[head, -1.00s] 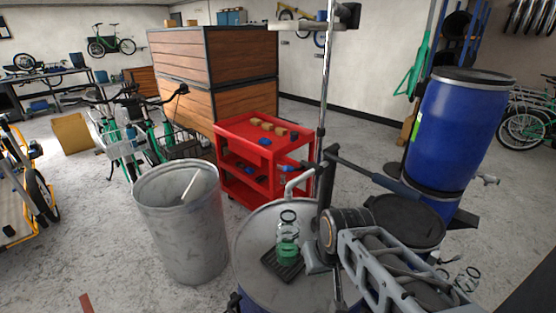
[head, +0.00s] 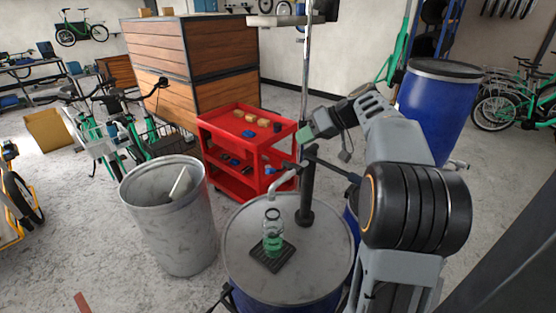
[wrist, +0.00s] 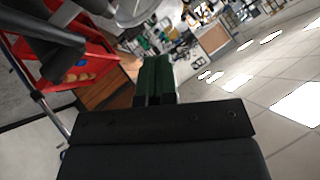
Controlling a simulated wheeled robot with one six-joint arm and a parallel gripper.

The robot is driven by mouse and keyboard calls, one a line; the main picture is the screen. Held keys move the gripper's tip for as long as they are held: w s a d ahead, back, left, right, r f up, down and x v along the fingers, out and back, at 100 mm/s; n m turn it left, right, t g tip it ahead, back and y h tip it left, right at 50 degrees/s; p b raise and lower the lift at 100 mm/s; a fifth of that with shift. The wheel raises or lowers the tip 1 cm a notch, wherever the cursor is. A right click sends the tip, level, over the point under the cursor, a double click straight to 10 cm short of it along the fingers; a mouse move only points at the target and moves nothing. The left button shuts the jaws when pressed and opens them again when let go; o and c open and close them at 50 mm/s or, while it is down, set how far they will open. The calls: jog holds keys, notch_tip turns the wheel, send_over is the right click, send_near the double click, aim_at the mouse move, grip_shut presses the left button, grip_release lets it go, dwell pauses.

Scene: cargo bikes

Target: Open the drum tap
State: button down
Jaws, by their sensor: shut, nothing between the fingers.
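A small metal tap (head: 457,164) sticks out low on the right of the upright blue drum (head: 437,115) at the right of the head view. It is small there, and I cannot tell how its lever stands. My gripper (head: 304,134) is raised above the pump on the nearer drum, well left of the tap and apart from it. Its green-tipped fingers are shut and empty, and they also show together in the wrist view (wrist: 153,80). The tap does not show clearly in the wrist view. My arm hides part of the blue drum.
A nearer drum (head: 322,268) carries a black hand pump (head: 308,190) with a grey spout, and a green bottle (head: 272,236) on a black grate. A red cart (head: 212,142) stands behind, a grey bin (head: 182,235) to the left. Bikes stand at the right.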

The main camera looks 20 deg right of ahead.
jog(key=p, duration=0.2)
send_over(273, 170)
jog(key=w+d, duration=0.2)
jog(key=d, duration=0.1)
notch_tip(273, 170, down, 5)
jog(key=shift+s+a+f, duration=0.25)
jog(key=shift+s+f, duration=0.05)
jog(key=shift+f, duration=0.25)
jog(key=shift+s+a+f, duration=0.25)
jog(key=shift+f, duration=0.3)
jog(key=shift+s+a+f, duration=0.25)
jog(key=shift+s+f, duration=0.05)
jog(key=shift+f, duration=0.25)
jog(key=f+b, duration=0.1)
jog(key=b, duration=0.1)
jog(key=h+b, duration=0.1)
jog(key=b, duration=0.1)
jog(key=shift+s+a+f+n, duration=0.15)
jog(key=shift+a+f+n, duration=0.1)
jog(key=shift+f+n, duration=0.1)
jog(key=b, duration=0.1)
jog(key=t+h+b, duration=0.1)
jog(key=b, duration=0.1)
jog(key=shift+s+a+f+n, duration=0.1)
jog(key=shift+a+f+n, duration=0.1)
jog(key=shift+n, duration=0.05)
jog(key=shift+r+b, duration=0.1)
jog(key=shift+b, duration=0.25)
jog(key=shift+r, duration=0.1)
